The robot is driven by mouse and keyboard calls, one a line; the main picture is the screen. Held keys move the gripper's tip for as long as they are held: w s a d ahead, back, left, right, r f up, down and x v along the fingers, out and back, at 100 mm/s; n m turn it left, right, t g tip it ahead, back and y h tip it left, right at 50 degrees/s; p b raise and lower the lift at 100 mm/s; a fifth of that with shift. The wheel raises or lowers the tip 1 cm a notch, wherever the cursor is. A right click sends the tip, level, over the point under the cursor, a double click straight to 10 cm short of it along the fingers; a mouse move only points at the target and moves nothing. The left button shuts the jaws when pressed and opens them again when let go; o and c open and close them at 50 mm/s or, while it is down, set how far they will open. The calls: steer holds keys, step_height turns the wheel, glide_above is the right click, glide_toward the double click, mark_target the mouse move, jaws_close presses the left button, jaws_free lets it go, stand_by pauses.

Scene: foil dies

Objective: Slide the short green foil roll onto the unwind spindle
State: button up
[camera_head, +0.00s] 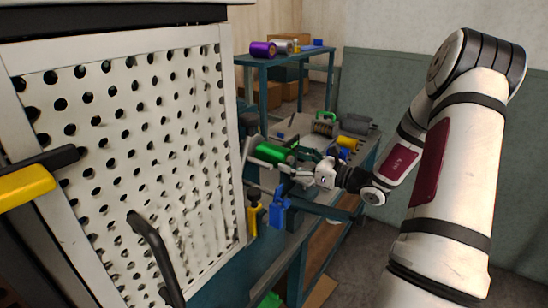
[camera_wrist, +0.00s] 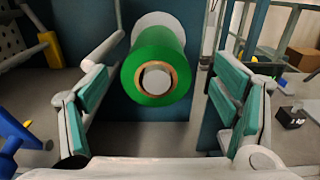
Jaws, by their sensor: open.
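The green foil roll (camera_head: 272,153) is at the near end of the bench in the head view. In the wrist view the green roll (camera_wrist: 158,52) faces me end-on, with a tan core. A pale round end, seemingly the unwind spindle (camera_wrist: 157,80), shows inside the core, and a white disc (camera_wrist: 158,20) stands behind the roll. The roll appears to sit around the spindle; how far along is hard to tell. My gripper (camera_wrist: 166,88) is open, its teal pads apart on either side of the roll with visible gaps. In the head view my gripper (camera_head: 297,168) is just right of the roll.
A perforated white panel (camera_head: 135,140) fills the left foreground. Blue (camera_head: 278,208) and yellow (camera_head: 254,212) handled parts stand below the roll. A grey bar (camera_wrist: 65,55) is left of the roll. A back shelf (camera_head: 300,60) holds a purple roll (camera_head: 262,49).

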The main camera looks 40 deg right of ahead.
mark_target(274, 152)
steer(key=shift+a+x, duration=0.1)
steer(key=shift+x, duration=1.6)
steer(key=shift+a+x, duration=0.15)
steer(key=shift+x, duration=1.55)
steer(key=shift+s, duration=0.15)
steer(key=shift+c, duration=0.5)
steer(key=c, duration=1.5)
steer(key=shift+r, duration=0.25)
steer(key=v, duration=1.7)
steer(key=shift+s, duration=0.25)
